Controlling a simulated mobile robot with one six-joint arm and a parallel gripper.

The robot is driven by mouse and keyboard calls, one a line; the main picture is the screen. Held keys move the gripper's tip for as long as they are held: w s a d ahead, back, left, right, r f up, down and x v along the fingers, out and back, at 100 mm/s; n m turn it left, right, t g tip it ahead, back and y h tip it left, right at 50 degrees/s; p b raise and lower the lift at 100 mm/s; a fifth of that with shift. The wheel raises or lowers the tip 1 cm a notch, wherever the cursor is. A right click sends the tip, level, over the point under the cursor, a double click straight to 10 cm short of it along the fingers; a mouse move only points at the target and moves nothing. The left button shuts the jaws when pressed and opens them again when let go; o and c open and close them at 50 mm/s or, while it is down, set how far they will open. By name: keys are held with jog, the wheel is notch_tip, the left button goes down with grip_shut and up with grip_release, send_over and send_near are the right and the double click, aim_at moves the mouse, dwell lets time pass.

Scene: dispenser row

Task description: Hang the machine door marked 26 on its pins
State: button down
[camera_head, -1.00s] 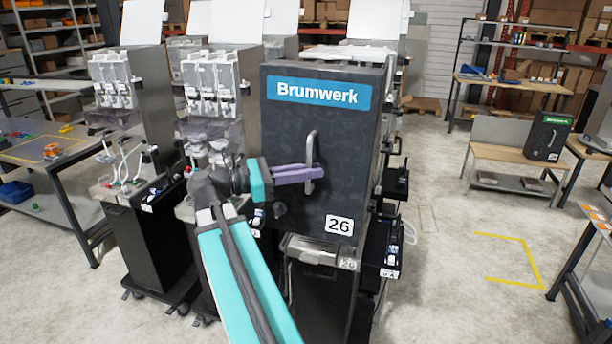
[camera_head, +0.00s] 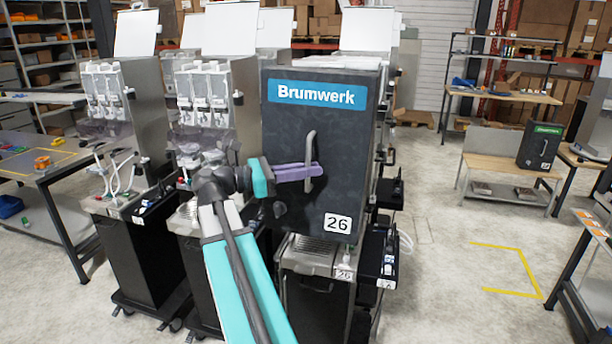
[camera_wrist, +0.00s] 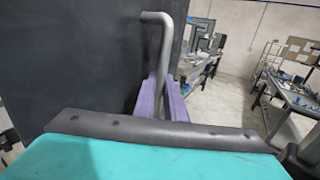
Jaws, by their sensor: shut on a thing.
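The dark machine door (camera_head: 290,150) has a blue Brumwerk label and a white tag 26. It is upright in front of the machine marked 26 (camera_head: 318,258), over its upper part. My gripper (camera_head: 312,171) has purple fingers shut on the door's grey vertical handle (camera_head: 311,148). The wrist view shows the fingers (camera_wrist: 162,98) around the handle (camera_wrist: 167,50) and the door face (camera_wrist: 75,55) at left. The hinge pins are hidden, and I cannot tell whether the door touches the machine.
Similar open machines (camera_head: 215,95) stand close on the left. A bench (camera_head: 470,165) on the right carries another dark door (camera_head: 538,147) with a green label. A table (camera_head: 35,165) is at far left. The floor at right, with yellow marks, is clear.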

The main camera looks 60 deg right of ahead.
jog(key=w+d+b, duration=0.3)
jog(key=d+b, duration=0.2)
jog(key=d, duration=0.5)
jog(key=shift+w+d+r, duration=0.15)
dwell(1.2)
jog(key=shift+d, duration=0.1)
dwell(1.1)
jog(key=shift+f, duration=1.05)
dwell(1.5)
jog(key=shift+w+d+f+p, duration=0.1)
jog(key=shift+d+p, duration=0.1)
jog(key=shift+p, duration=0.45)
dwell(0.7)
jog(key=c, duration=1.7)
grip_release()
jog(key=shift+c, duration=0.2)
jog(key=shift+f, duration=0.1)
